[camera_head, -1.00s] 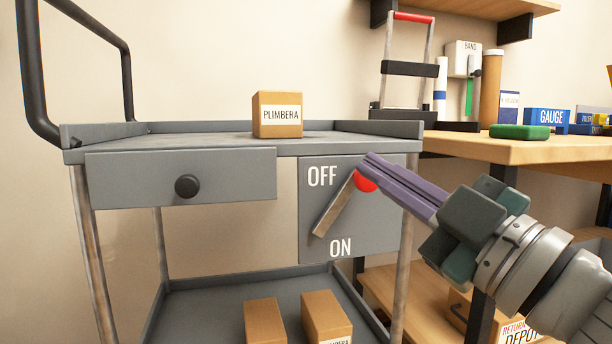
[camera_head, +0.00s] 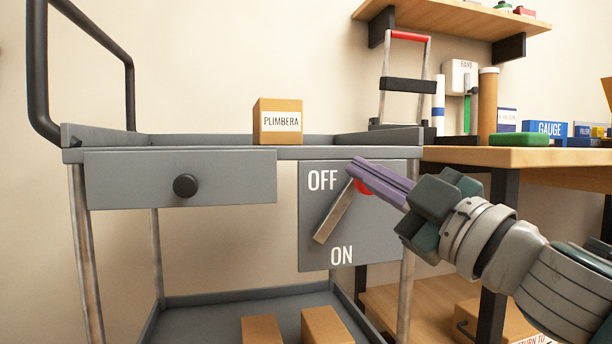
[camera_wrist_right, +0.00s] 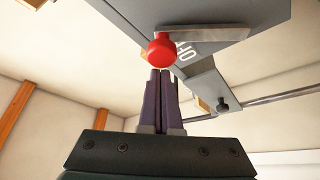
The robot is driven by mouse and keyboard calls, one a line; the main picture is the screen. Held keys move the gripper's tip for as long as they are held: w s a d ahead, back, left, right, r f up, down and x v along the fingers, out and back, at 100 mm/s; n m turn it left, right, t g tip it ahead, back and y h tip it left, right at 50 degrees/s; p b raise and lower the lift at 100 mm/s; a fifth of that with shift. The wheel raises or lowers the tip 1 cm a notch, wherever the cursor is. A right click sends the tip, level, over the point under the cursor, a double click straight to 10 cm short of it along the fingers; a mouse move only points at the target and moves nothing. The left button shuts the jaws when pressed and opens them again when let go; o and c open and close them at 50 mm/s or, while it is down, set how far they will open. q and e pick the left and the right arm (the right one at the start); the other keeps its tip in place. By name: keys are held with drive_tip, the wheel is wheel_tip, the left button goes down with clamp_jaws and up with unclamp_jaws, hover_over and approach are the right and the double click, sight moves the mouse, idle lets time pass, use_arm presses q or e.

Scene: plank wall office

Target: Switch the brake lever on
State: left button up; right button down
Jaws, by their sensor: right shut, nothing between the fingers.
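The brake lever is a grey metal bar (camera_head: 334,213) on the grey panel (camera_head: 385,240) of a cart. It slants from lower left up to a red knob at its right end, between the words OFF above and ON below. My right gripper (camera_head: 357,167) is shut and empty, its purple fingers reaching in from the right and partly hiding the red knob (camera_head: 365,188). In the right wrist view the fingertips (camera_wrist_right: 160,73) are right by the red knob (camera_wrist_right: 161,50); I cannot tell if they touch it. My left gripper is out of view.
A PLIMBERA box (camera_head: 278,121) stands on the cart top, beside a drawer with a black knob (camera_head: 186,186) below. More boxes (camera_head: 327,326) sit on the lower shelf. A wooden workbench (camera_head: 480,157) with tools stands close behind my right arm.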

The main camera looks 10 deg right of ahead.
drive_tip(key=shift+d+f, duration=0.1)
drive_tip(key=shift+d+m, duration=0.2)
drive_tip(key=shift+m, duration=0.3)
drive_tip(key=shift+d+f+m+t+h+b, duration=0.2)
drive_tip(key=shift+m+t+h+b, duration=0.1)
drive_tip(key=shift+b, duration=0.1)
drive_tip(key=d+f+m+t+h+b, duration=0.1)
drive_tip(key=f+m+h, duration=0.3)
drive_tip(key=m, duration=0.4)
drive_tip(key=d+f+m+t+h+b, duration=0.1)
drive_tip(key=d+f+m+h, duration=0.2)
drive_tip(key=m+h, duration=0.3)
drive_tip(key=shift+d+f+m+b, duration=0.4)
drive_tip(key=shift+f+m, duration=0.15)
drive_tip(key=shift+m, duration=0.95)
drive_tip(key=shift+w+f, duration=0.1)
